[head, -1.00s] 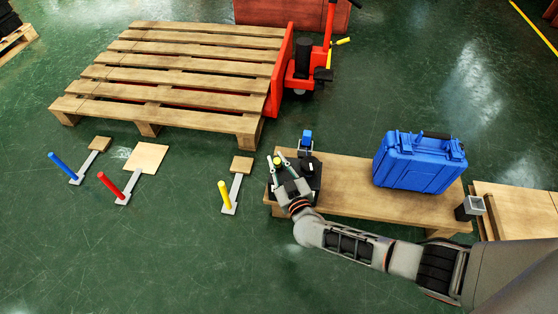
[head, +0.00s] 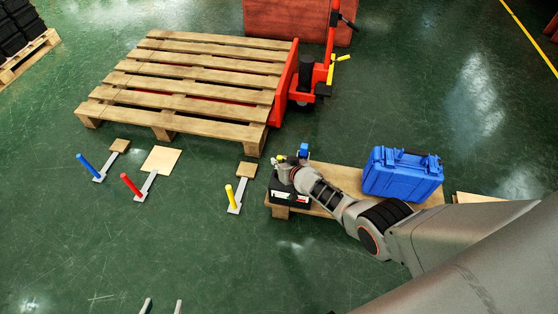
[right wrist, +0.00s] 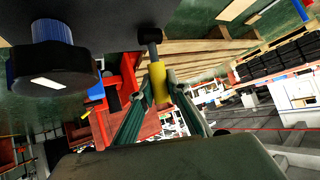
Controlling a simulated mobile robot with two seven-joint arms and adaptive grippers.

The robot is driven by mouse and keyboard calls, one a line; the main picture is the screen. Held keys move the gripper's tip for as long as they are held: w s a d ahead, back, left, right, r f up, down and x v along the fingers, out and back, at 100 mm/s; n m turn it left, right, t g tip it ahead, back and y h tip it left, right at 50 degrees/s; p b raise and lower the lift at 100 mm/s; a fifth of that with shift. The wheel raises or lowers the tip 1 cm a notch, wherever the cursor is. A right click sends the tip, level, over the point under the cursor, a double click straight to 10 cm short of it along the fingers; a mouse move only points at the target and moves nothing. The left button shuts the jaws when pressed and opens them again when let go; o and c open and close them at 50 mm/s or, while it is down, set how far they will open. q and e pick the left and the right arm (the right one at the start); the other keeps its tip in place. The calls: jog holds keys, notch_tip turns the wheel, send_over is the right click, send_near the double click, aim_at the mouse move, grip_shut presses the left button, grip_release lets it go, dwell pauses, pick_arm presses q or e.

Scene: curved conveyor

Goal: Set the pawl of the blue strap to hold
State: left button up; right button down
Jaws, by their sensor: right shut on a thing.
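My right gripper (head: 283,161) is at the black box (head: 290,194) on the bench's left end. In the right wrist view its green fingers (right wrist: 158,97) are shut on a yellow grip (right wrist: 157,76) on a dark rod. A blue-topped black knob (head: 304,150) stands just right of it; it also shows in the right wrist view (right wrist: 52,31). My left gripper (head: 162,305) shows only two separated fingertips at the bottom edge, empty. I cannot make out a strap or pawl.
The bench (head: 340,178) carries a blue case (head: 402,174). A wooden pallet (head: 190,80) rests on a red pallet truck (head: 308,75) behind. The near floor is mostly clear.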

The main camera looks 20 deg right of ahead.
jog(key=shift+w+d+f+g, duration=0.1)
jog(key=shift+w+d+g, duration=0.2)
jog(key=shift+g, duration=0.2)
jog(key=shift+w+y, duration=0.15)
jog(key=shift+y, duration=0.15)
jog(key=c, duration=1.9)
grip_release()
jog(key=shift+f, duration=0.1)
